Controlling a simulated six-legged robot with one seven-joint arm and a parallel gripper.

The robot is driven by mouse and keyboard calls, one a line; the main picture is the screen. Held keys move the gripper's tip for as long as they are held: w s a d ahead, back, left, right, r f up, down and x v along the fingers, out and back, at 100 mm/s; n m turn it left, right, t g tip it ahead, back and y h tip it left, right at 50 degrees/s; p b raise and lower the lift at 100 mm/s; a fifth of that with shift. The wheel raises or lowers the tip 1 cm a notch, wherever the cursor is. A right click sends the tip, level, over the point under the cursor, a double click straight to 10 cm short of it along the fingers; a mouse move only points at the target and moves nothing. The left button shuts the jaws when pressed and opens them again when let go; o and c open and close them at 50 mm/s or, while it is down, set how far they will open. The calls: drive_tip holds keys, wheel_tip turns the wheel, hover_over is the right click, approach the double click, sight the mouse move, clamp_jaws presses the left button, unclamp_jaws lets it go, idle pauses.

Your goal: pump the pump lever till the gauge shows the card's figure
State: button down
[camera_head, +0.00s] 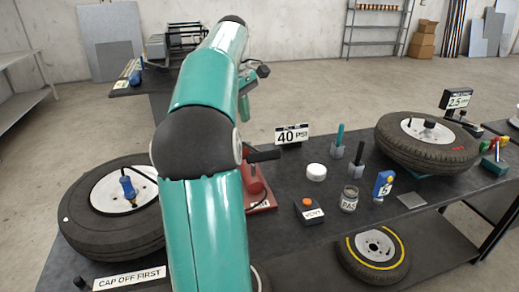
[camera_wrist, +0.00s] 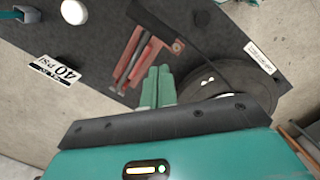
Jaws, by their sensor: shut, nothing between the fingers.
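The red pump (camera_head: 257,192) stands on the dark bench, partly hidden behind my teal arm. Its black lever handle (camera_head: 263,155) sticks out to the right of the arm. In the wrist view the red pump (camera_wrist: 133,58) lies just beyond and left of my gripper (camera_wrist: 158,72). My green fingers are shut and empty; whether they touch the pump is unclear. The card (camera_head: 291,135) reads 40 PSI and also shows in the wrist view (camera_wrist: 57,74). I cannot make out a gauge reading.
A tyre (camera_head: 90,235) with a blue fitting (camera_head: 127,187) lies at left, near a CAP OFF FIRST sign (camera_head: 130,279). A second tyre (camera_head: 427,150) lies at right.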

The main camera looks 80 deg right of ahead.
drive_tip(key=w+m+g+h, duration=0.1)
drive_tip(key=m+g, duration=0.1)
drive_tip(key=m, duration=0.7)
drive_tip(key=w+a+r+m+g+h, duration=0.1)
drive_tip(key=m+g, duration=0.1)
drive_tip(key=m, duration=0.6)
drive_tip(key=w+a+m+g+h, duration=0.1)
drive_tip(key=m+g, duration=0.2)
drive_tip(key=m, duration=0.6)
drive_tip(key=shift+w+a+r+m, duration=0.25)
drive_tip(key=shift+w+r+m, duration=0.05)
drive_tip(key=x, duration=0.9)
drive_tip(key=shift+s+f, duration=0.1)
drive_tip(key=shift+s, duration=0.15)
drive_tip(key=f, duration=0.3)
drive_tip(key=shift+s+a+f, duration=0.15)
drive_tip(key=shift+s+f, duration=0.05)
drive_tip(key=shift+s, duration=0.1)
drive_tip(key=shift+s+f, duration=0.1)
drive_tip(key=shift+f, duration=0.35)
